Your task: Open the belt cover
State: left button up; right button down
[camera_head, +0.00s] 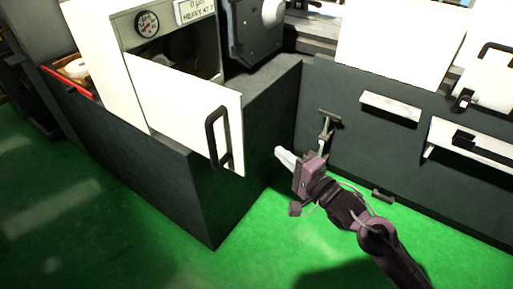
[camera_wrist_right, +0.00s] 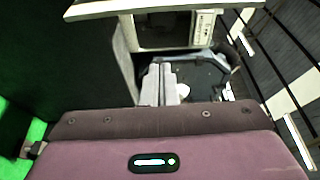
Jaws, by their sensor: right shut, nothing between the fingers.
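The belt cover (camera_head: 185,105) is a white panel with a black bar handle (camera_head: 215,138) near its right edge. It stands swung out at an angle from the grey machine housing, and a dark opening shows behind its top edge. My right gripper (camera_head: 282,154) is to the right of the handle, apart from it, beside the dark machine base. Its pale fingers are together and hold nothing; they also show in the right wrist view (camera_wrist_right: 159,84). My left gripper is in neither view.
A pressure gauge (camera_head: 147,24) and a white label (camera_head: 195,10) sit on the housing above the opening. The dark machine base (camera_head: 225,170) forms a corner left of my right gripper. Green floor (camera_head: 120,235) is clear in front.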

jog(key=w+a+p, duration=0.4)
jog(key=a, duration=0.4)
jog(key=shift+w, duration=0.4)
jog(key=s+a+m+t+h, duration=0.1)
jog(key=s+a+h, duration=0.1)
jog(key=s+a, duration=0.5)
jog(key=shift+s+a+m+p, duration=0.35)
jog(key=shift+s+p, duration=0.1)
jog(key=shift+s, duration=0.45)
jog(key=shift+w, duration=0.1)
